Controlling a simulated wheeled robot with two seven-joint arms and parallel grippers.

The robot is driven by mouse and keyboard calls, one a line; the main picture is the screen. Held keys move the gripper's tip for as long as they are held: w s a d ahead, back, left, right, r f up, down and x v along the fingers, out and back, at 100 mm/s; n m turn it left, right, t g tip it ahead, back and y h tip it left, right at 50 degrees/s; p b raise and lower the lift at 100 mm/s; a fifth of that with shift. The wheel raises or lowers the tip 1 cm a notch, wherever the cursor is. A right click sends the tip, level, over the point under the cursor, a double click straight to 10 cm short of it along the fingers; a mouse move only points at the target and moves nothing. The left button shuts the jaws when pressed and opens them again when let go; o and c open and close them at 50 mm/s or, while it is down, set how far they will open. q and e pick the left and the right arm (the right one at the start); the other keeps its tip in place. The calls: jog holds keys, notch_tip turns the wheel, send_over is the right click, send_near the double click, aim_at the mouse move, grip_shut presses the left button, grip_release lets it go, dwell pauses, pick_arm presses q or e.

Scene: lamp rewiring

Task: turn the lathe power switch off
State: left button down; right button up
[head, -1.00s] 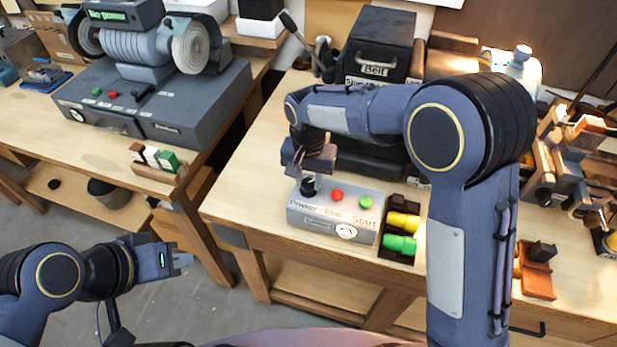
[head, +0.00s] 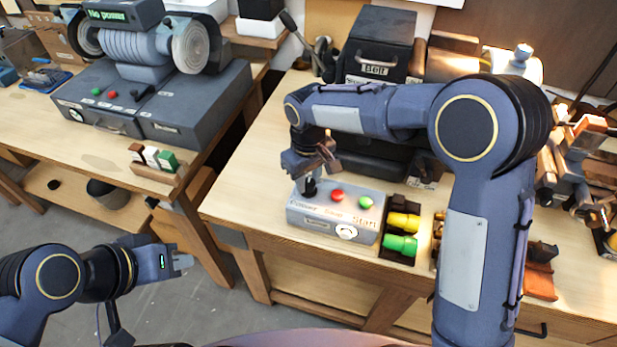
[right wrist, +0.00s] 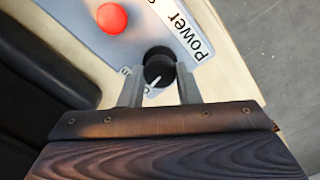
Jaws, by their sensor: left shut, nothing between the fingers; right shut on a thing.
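The lathe control box (head: 325,222) is a grey box on the front of the right bench, with a red button (head: 337,196), a green button (head: 365,202) and labels reading Power and Start. The black power knob (right wrist: 159,68) has a white pointer line and sits beside the Power label; it also shows at the box's left end in the head view (head: 309,187). My right gripper (right wrist: 158,78) reaches down over the knob and is shut on it, one finger on each side. My left gripper (head: 182,261) is shut and empty, in front of the benches at lower left.
Yellow and green plugs (head: 402,234) sit in a dark holder right of the box. A dark machine labelled Belt (head: 376,50) stands behind. A grinder (head: 150,50) with a "No power" display stands on the left bench.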

aim_at(308, 182)
jog(key=n, duration=0.3)
jog(key=shift+n, duration=0.3)
jog(key=shift+r+n, duration=0.1)
jog(key=shift+n, duration=1.7)
jog(key=o, duration=1)
notch_tip(308, 182, up, 8)
jog(key=shift+f, duration=0.25)
jog(key=shift+r, duration=0.15)
